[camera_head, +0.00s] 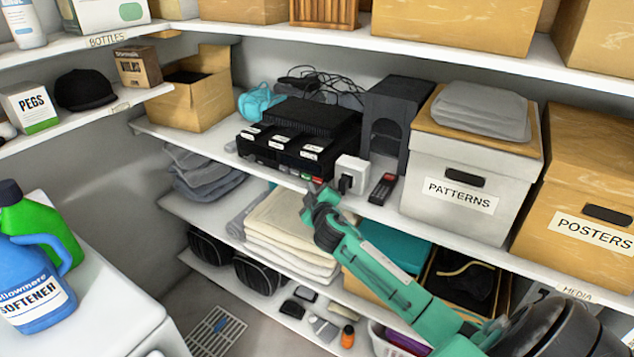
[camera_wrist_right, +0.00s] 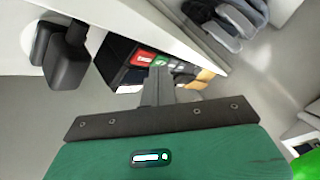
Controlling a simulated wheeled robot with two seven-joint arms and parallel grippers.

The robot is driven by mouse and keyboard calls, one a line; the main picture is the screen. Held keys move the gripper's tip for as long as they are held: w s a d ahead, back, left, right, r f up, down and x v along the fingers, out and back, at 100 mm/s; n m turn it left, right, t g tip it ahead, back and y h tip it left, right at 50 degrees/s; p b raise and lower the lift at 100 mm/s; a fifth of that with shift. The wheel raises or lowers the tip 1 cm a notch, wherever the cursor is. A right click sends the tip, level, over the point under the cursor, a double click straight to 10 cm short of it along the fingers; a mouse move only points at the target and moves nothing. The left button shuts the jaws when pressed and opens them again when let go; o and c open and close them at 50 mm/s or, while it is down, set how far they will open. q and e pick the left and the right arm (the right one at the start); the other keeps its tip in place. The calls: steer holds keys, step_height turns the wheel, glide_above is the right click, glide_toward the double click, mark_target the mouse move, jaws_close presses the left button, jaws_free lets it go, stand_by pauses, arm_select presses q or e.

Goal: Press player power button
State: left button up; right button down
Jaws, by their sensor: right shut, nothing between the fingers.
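The black player units (camera_head: 318,155) with white labels sit side by side on the middle shelf. Small red and green buttons show low at the front right corner, and the wrist view shows the red button (camera_wrist_right: 142,57) and green button (camera_wrist_right: 162,62) on the player's front. My right gripper (camera_head: 317,190) is shut and empty, just in front of that corner at the shelf edge. In the wrist view its closed fingertips (camera_wrist_right: 158,72) overlap the green button's lower edge; I cannot tell whether they touch. My left gripper is not in view.
A white box with a black plug (camera_head: 352,172) and a remote (camera_head: 382,188) lie right of the player. A black flat box (camera_head: 315,117) rests on top. A patterns box (camera_head: 468,165) stands further right. Folded towels (camera_head: 290,235) are on the shelf below.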

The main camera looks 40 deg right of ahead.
steer(key=shift+d, duration=0.15)
steer(key=shift+w+d, duration=0.15)
steer(key=shift+d, duration=0.1)
steer(key=shift+w+d, duration=0.15)
steer(key=shift+d, duration=0.25)
stand_by(0.5)
steer(key=shift+a, duration=0.1)
steer(key=shift+s+a, duration=0.35)
steer(key=shift+a, duration=0.3)
steer(key=a, duration=0.1)
steer(key=s+a, duration=0.1)
steer(key=a, duration=0.1)
steer(key=s+a, duration=0.1)
steer(key=shift+a, duration=0.35)
stand_by(0.9)
